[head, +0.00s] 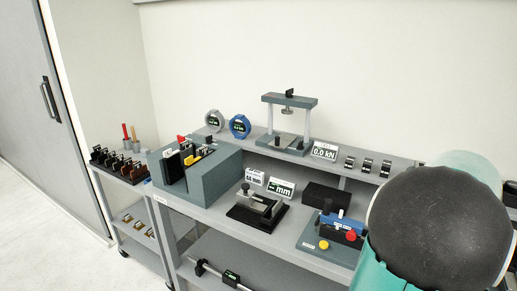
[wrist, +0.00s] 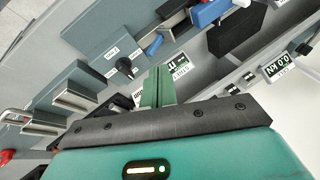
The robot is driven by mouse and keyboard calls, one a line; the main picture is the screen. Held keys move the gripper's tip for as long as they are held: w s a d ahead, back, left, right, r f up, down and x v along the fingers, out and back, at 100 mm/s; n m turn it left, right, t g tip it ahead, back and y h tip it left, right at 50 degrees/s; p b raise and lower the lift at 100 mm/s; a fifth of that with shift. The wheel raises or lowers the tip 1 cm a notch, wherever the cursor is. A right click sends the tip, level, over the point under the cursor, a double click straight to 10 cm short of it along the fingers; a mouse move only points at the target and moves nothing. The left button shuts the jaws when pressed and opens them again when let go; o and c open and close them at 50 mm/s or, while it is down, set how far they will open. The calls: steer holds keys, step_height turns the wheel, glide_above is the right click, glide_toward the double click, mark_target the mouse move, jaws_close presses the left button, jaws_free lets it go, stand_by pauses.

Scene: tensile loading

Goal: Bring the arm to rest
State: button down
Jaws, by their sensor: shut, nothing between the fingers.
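My gripper (wrist: 158,88) shows in the wrist view as two green fingers pressed together with nothing between them. They point over the workbench and its fixtures, apart from anything I can make out. In the head view my teal arm with its dark round cap (head: 437,227) fills the lower right corner. The gripper's fingers are hidden there. The arm covers the right end of the workbench (head: 210,212).
The bench holds a grey slotted block (head: 215,178), a black clamp fixture (head: 258,208), a black box (head: 326,198) and a fixture with red and blue parts (head: 338,232). A small press frame (head: 289,100) stands on the back shelf. A tool cart (head: 130,180) stands left.

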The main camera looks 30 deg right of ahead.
steer(key=w+a+r+n+y, duration=0.1)
steer(key=w+a+r+n, duration=0.1)
steer(key=w+a, duration=0.5)
steer(key=w+a+r+n+y, duration=0.1)
steer(key=w+a+r+n, duration=0.15)
steer(key=a, duration=0.85)
steer(key=w+a+r+n, duration=0.1)
steer(key=w+a+n, duration=0.3)
steer(key=a, duration=0.5)
steer(key=s+a+n, duration=0.2)
steer(key=a+n, duration=0.1)
steer(key=a, duration=0.8)
steer(key=s+a+n, duration=0.3)
steer(key=a+n, duration=0.1)
steer(key=a, duration=0.8)
steer(key=shift+s+a+f+t, duration=0.2)
steer(key=shift+a+f+t, duration=0.1)
steer(key=shift+f, duration=0.1)
steer(key=shift+d, duration=0.2)
